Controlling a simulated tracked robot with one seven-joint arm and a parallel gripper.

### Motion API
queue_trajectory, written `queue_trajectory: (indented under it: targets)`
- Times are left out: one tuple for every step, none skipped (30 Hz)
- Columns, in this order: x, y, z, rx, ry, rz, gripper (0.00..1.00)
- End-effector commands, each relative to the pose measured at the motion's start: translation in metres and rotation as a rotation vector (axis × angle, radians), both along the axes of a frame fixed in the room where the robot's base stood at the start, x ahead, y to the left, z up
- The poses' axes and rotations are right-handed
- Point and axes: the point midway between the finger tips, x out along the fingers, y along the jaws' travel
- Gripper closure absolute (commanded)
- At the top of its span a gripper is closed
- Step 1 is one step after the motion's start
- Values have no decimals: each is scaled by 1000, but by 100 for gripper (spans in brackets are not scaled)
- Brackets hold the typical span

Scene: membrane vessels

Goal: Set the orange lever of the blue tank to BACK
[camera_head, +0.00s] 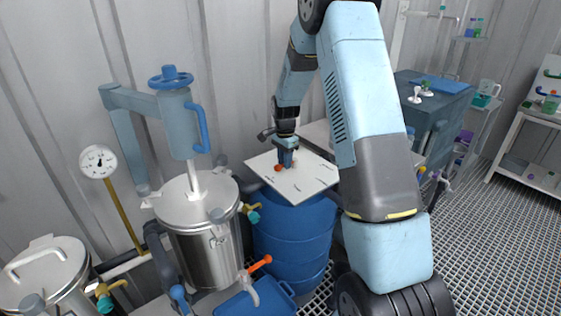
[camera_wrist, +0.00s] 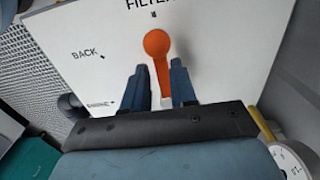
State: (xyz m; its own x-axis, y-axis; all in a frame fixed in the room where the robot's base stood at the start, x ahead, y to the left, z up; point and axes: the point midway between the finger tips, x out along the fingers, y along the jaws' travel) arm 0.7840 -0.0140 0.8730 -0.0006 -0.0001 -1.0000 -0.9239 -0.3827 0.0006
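The orange lever (camera_wrist: 157,44) has a round knob and a stem on a white panel (camera_wrist: 225,50) in the wrist view. Its knob points toward the label FILTER at the top; the label BACK is to the left. My gripper (camera_wrist: 159,68) has its two blue fingers on either side of the stem, with a gap visible on the left. In the head view, the blue tank (camera_head: 292,240) stands under the tilted white panel (camera_head: 310,184). My gripper (camera_head: 286,156) is over the panel beside the orange knob (camera_head: 278,168), hiding part of the lever.
A steel vessel (camera_head: 210,245) with a blue handwheel (camera_head: 170,77) stands left of the tank. Another orange-handled valve (camera_head: 260,263) is low in front. A dark blue cabinet (camera_head: 440,100) and shelves are at the right. Grated floor (camera_head: 480,240) is open at the right.

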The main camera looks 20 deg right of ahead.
Motion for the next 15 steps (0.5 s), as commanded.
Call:
queue_trajectory:
  targets:
    - [0,0,0,0,0,0,79]
    - [0,0,0,0,0,0,82]
    - [0,0,0,0,0,0,85]
    - [0,0,0,0,0,0,88]
    - [0,0,0,0,0,0,91]
    - [0,0,0,0,0,0,95]
    - [0,0,0,0,0,0,98]
    - [0,0,0,0,1,0,100]
    - [0,0,0,0,1,0,100]
    - [0,0,0,0,1,0,100]
    - [0,0,0,0,1,0,100]
    - [0,0,0,0,1,0,100]
    - [-1,0,0,0,1,0,100]
    - [-1,0,0,-1,2,0,100]
    - [-1,0,0,-1,2,0,100]
